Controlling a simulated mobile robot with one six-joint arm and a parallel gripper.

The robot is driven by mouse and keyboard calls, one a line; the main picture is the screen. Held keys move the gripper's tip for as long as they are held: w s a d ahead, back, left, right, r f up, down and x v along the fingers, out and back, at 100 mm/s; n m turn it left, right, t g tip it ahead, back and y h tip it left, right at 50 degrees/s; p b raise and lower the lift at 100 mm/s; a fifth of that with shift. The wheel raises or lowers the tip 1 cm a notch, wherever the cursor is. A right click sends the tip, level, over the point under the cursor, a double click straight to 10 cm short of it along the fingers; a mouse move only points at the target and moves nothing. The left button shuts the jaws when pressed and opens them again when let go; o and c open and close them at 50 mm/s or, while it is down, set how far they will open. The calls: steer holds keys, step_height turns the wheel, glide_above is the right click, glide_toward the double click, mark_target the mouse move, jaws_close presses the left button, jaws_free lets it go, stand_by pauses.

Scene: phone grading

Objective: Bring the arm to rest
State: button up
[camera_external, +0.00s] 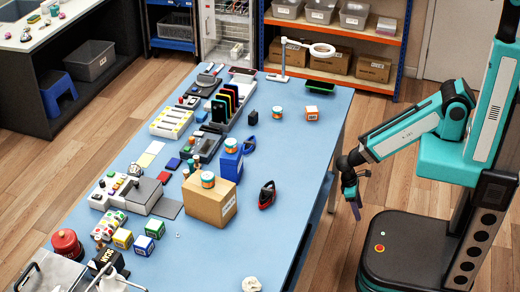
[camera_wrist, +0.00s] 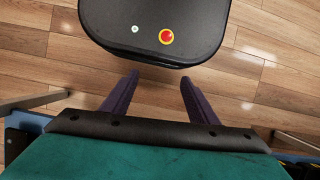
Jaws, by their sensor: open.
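My gripper (camera_external: 356,196) hangs at the end of my arm, just off the right edge of the blue table (camera_external: 285,240). It points down over the wooden floor in the gap between the table and my black base. In the wrist view my gripper (camera_wrist: 156,95) shows two dark purple fingers spread apart. Nothing is between them except floor and the edge of my base. It touches nothing that I can see.
The table holds a cardboard box (camera_external: 209,200), a blue box (camera_external: 230,163), a ring lamp (camera_external: 300,48), a dark red and black item (camera_external: 267,195) and a black rack of coloured phones (camera_external: 228,103). Shelves (camera_external: 350,43) stand behind.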

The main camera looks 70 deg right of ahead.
steer(key=s+d+r+g, duration=0.1)
steer(key=s+d+r, duration=0.1)
steer(key=s+d, duration=0.2)
steer(key=shift+s+m+g, duration=0.3)
steer(key=shift+s+m, duration=0.1)
